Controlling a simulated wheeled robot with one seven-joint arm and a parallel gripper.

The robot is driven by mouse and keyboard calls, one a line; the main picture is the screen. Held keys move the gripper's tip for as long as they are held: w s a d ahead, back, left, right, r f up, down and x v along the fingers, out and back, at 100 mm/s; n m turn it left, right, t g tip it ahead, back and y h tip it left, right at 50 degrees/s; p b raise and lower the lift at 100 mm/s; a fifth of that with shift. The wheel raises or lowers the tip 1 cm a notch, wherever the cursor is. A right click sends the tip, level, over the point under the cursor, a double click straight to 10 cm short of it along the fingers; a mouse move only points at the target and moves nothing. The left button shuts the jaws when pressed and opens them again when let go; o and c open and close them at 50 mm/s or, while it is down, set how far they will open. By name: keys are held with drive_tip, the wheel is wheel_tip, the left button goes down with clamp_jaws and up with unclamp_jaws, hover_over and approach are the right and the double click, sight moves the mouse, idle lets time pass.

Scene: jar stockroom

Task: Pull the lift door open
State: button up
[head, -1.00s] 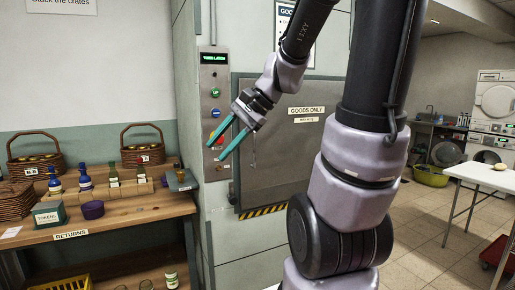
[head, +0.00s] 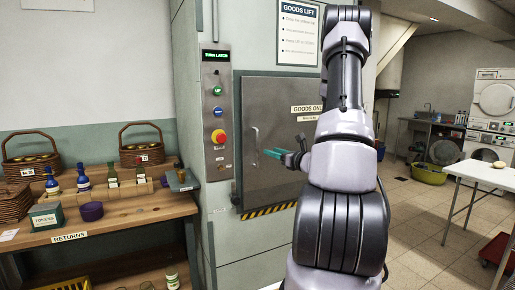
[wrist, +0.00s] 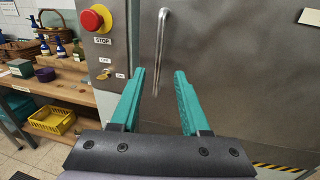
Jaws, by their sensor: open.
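The lift door (head: 278,120) is a grey metal panel marked "GOODS ONLY" and looks shut. Its upright bar handle (head: 254,147) is on the door's left side. In the wrist view the handle (wrist: 159,50) stands ahead of and between the lines of my two teal fingers. My gripper (head: 270,153) is open and empty, in front of the door to the right of the handle in the head view. The handle appears beyond the fingertips, not between them; the exact gap is hard to tell. My arm hides the door's right part.
The control panel (head: 217,115) left of the door has a lit display, buttons, a red stop knob (wrist: 95,17) and a key switch (wrist: 104,73). A wooden returns bench (head: 110,222) with baskets and bottles stands left. A white table (head: 490,172) stands right.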

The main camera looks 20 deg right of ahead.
sight(258, 147)
drive_tip(key=x, duration=1)
drive_tip(key=shift+a, duration=0.1)
clamp_jaws()
idle(1.1)
